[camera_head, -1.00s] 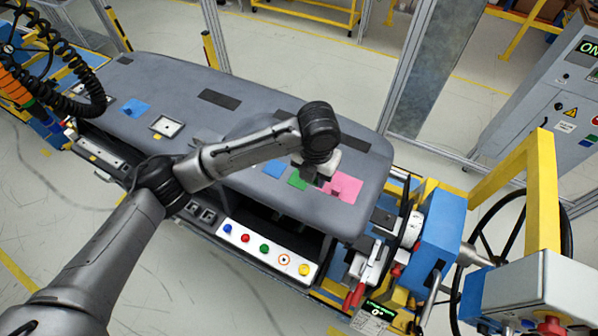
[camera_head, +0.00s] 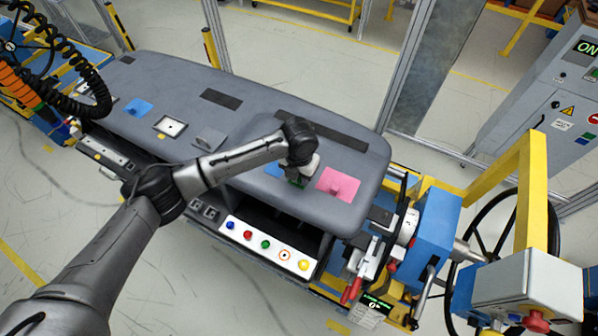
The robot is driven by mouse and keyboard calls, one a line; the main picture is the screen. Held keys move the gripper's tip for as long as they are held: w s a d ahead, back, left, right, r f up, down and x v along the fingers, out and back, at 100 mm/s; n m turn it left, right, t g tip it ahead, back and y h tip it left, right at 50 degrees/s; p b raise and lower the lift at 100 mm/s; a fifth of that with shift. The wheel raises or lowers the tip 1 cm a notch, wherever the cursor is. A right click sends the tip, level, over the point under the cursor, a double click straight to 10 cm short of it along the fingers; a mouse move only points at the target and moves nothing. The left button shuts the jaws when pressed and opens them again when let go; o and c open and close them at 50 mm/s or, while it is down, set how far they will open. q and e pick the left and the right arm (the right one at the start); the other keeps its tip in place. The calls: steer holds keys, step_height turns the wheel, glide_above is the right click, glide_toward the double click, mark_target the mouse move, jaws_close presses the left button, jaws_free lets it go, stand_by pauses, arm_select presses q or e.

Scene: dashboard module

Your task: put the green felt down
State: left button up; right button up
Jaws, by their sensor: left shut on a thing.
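My left gripper (camera_head: 300,180) is low over the right part of the grey dashboard (camera_head: 240,105), with its jaws mostly hidden behind my wrist. It is shut on the green felt (camera_head: 295,182), a small green piece of which only a sliver shows below the gripper. I cannot tell whether the felt touches the dashboard surface. The pink felt (camera_head: 338,185) lies flat just to the right. A blue felt (camera_head: 273,170) shows partly to the left, behind my arm. My right gripper is not in view.
A button panel (camera_head: 268,250) is at the front edge. A blue and yellow clamp stand (camera_head: 437,235) stands at the right end.

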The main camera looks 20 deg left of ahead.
arm_select(q)
steer(key=shift+f, duration=0.2)
steer(key=o, duration=0.9)
steer(key=shift+r+b, duration=1.85)
steer(key=shift+r, duration=4.35)
